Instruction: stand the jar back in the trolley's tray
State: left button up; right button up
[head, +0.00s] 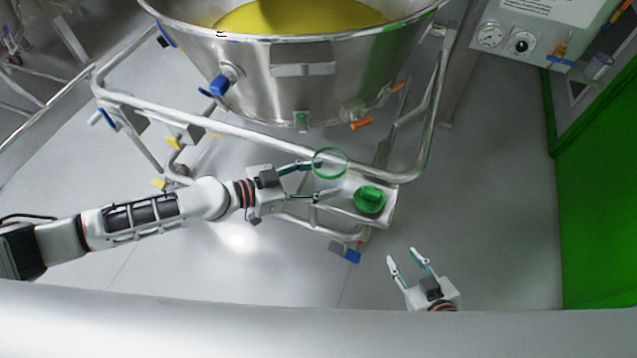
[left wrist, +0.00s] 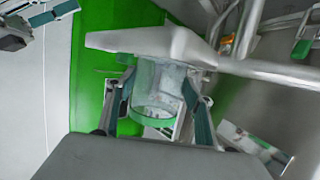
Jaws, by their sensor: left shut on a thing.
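The jar (head: 331,164) is clear with a green ring and shows as a round outline in the head view. It also shows in the left wrist view (left wrist: 157,92), between the fingers. My left gripper (head: 322,179) is shut on the jar, at the left end of the trolley's small pale tray (head: 391,207). In the left wrist view the tray's pale edge (left wrist: 115,42) passes close to the jar; whether they touch I cannot tell. A green round lid-like thing (head: 370,199) sits on the tray, right of the jar. My right gripper (head: 408,257) is open and empty, below and right of the tray.
The trolley's tubular frame (head: 250,136) runs just above my left gripper and carries a large steel bowl (head: 265,75) of yellow material. An orange-handled valve (head: 362,124) hangs above the tray. A green panel (head: 600,210) stands at right. Grey floor (head: 490,190) between is clear.

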pick_arm(q)
jog(key=shift+f, duration=0.65)
pick_arm(e)
jog(key=shift+s+f, duration=0.2)
jog(key=shift+f, duration=0.35)
pick_arm(q)
jog(key=shift+f+b, duration=0.3)
jog(key=shift+b, duration=0.05)
jog(key=o, duration=1.9)
jog(key=shift+o, duration=0.3)
pick_arm(e)
jog(key=shift+w, duration=0.15)
